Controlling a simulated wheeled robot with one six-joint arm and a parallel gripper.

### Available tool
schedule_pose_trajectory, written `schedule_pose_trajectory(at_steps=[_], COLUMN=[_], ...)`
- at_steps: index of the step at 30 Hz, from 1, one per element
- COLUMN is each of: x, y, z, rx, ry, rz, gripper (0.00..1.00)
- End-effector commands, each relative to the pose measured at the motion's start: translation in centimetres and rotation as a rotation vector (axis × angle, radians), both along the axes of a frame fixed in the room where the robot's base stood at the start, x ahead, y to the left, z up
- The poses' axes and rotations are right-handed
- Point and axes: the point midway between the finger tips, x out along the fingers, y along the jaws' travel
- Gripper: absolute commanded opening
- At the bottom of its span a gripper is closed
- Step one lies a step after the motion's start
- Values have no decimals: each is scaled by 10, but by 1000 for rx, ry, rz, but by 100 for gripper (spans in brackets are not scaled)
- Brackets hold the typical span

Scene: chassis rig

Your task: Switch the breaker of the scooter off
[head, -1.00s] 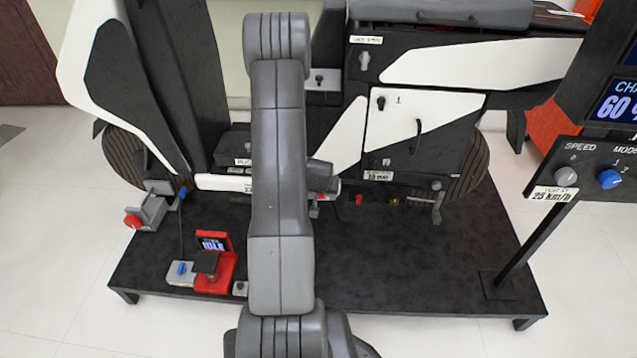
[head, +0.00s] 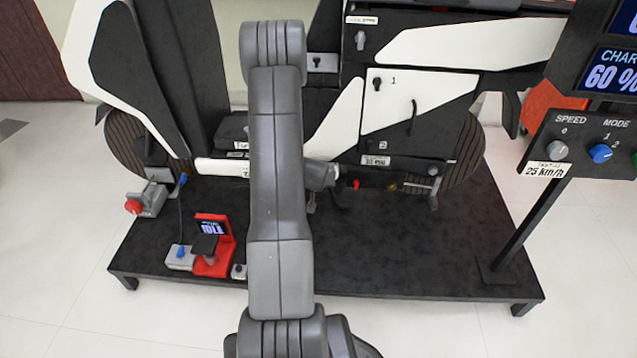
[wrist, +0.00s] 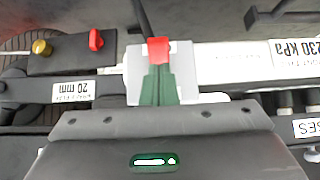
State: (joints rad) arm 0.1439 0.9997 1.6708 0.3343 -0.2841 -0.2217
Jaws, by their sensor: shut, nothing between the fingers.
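The scooter stands on a low black platform (head: 420,250) in the head view. In the wrist view, a pale grey block with a red piece (wrist: 158,48) at its top lies right at the tips of my gripper (wrist: 160,80). The red piece looks like a lever; I cannot tell whether it is the breaker or which position it is in. My gripper's green fingers are shut and empty, overlapping the block and reaching up to the red piece. Contact cannot be told. In the head view my arm hides most of this spot.
A red knob (wrist: 95,40) and a yellow knob (wrist: 40,47) sit on a dark panel left of my fingers in the wrist view. A red stand with an IDLE display (head: 212,245) is on the platform. A speed and mode panel (head: 580,145) stands at right.

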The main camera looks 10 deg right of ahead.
Motion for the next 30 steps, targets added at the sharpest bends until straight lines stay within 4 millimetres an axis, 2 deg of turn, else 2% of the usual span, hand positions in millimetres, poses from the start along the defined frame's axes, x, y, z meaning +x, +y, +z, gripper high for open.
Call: schedule_pose_trajectory(at_steps=[15,26,30], x=[0,0,-1], y=[0,0,-3], z=[17,18,31], rx=[0,0,0], ry=[1,1,0], rz=[0,0,0], gripper=[0,0,0])
